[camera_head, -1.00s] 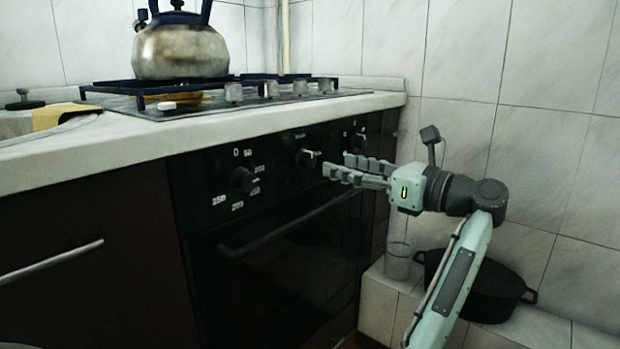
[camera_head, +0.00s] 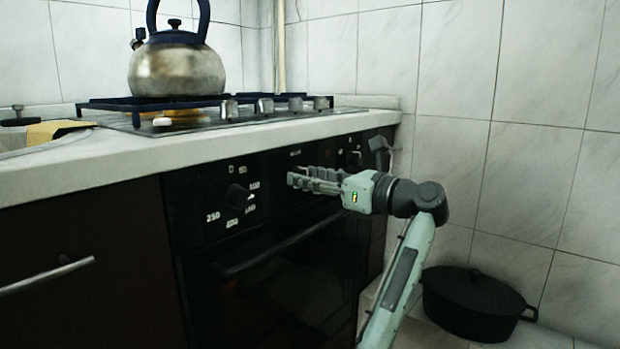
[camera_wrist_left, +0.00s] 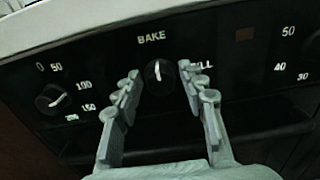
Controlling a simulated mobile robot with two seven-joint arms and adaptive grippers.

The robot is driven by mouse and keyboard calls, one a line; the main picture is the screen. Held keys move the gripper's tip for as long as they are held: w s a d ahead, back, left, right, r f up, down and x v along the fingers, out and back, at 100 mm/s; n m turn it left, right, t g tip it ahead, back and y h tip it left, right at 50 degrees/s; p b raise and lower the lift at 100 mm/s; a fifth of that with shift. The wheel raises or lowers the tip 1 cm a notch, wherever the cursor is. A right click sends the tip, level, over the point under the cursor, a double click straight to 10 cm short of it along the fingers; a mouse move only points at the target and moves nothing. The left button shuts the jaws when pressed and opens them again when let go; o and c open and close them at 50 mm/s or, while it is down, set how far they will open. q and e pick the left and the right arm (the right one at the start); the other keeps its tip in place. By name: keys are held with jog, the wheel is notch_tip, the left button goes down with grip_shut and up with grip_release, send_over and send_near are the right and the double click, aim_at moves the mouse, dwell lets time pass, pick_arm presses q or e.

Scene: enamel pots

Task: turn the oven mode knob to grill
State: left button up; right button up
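The oven mode knob (camera_wrist_left: 159,74) is a round black knob with a pale pointer, in the middle of the left wrist view. Its pointer stands about upright, towards the BAKE label (camera_wrist_left: 152,38). A label ending in "ILL" (camera_wrist_left: 204,65) is to the knob's right, its first letters hidden by a finger. My left gripper (camera_wrist_left: 156,80) is open, with one finger on each side of the knob and gaps showing between. In the head view my left gripper (camera_head: 302,178) is at the oven panel (camera_head: 205,170) and hides the mode knob. My right gripper is not in view.
A temperature knob (camera_head: 238,193) is left of the gripper and another knob (camera_head: 354,158) right of it. The oven door handle (camera_head: 285,245) runs below. A kettle (camera_head: 177,70) stands on the hob above. A black pot (camera_head: 475,302) is low at the right.

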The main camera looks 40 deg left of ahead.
pick_arm(q)
jog(key=c, duration=0.8)
